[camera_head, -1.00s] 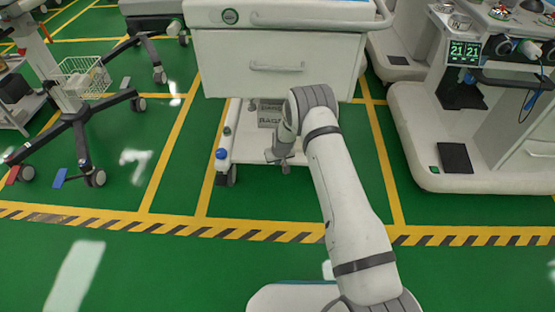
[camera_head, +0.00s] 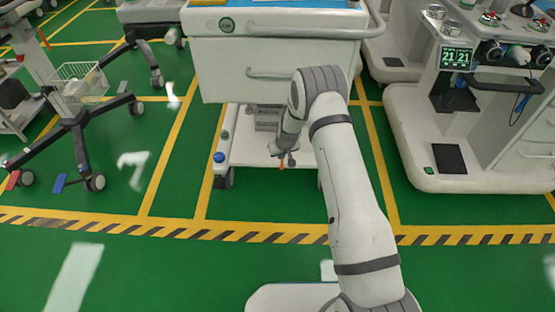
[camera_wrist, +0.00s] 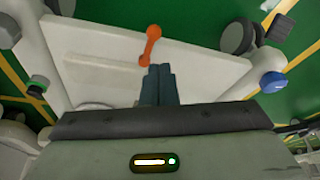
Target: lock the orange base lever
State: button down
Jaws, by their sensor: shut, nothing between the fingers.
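The orange lever (camera_wrist: 152,44) stands out against the pale base shelf (camera_wrist: 200,66) of the white cart in the wrist view. It is a short bar with a rounded knob at each end. My gripper (camera_wrist: 160,70) is shut and empty, its dark fingertips right beside the lever's near end. I cannot tell whether they touch it. In the head view my gripper (camera_head: 284,158) points down over the cart's lower shelf, and a small bit of the orange lever (camera_head: 282,166) shows at its tip.
The cart's drawer body (camera_head: 270,62) overhangs the shelf. A blue knob (camera_head: 218,157) is at the shelf's left edge and also shows in the wrist view (camera_wrist: 273,82). A wheeled stand (camera_head: 75,125) is left, a monitor cart (camera_head: 470,130) right. Green floor in front is clear.

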jog(key=shift+s+d+r, duration=0.1)
jog(key=shift+d+r, duration=0.15)
jog(key=shift+r, duration=0.25)
jog(key=shift+d+r, duration=0.25)
jog(key=shift+r, duration=0.25)
jog(key=s+d+r+p, duration=0.2)
jog(key=s+r+p, duration=0.25)
jog(key=r, duration=0.95)
jog(key=s+d+r+m+p, duration=0.1)
jog(key=s+d+r+p, duration=0.15)
jog(key=r+p, duration=0.75)
jog(key=s+d+r+p, duration=0.15)
jog(key=s+r, duration=0.35)
jog(key=r, duration=1.3)
jog(key=s+d+r+m+p, duration=0.1)
jog(key=s+d+r+p, duration=0.2)
jog(key=s+r+p, duration=0.4)
jog(key=s+d+r+m+g+h+p, duration=0.1)
jog(key=s+d+r+p, duration=0.3)
jog(key=s+r, duration=1.6)
jog(key=s+p, duration=0.1)
jog(key=p, duration=0.3)
jog(key=shift+r+m, duration=0.15)
jog(key=shift+m, duration=0.25)
jog(key=shift+d, duration=0.1)
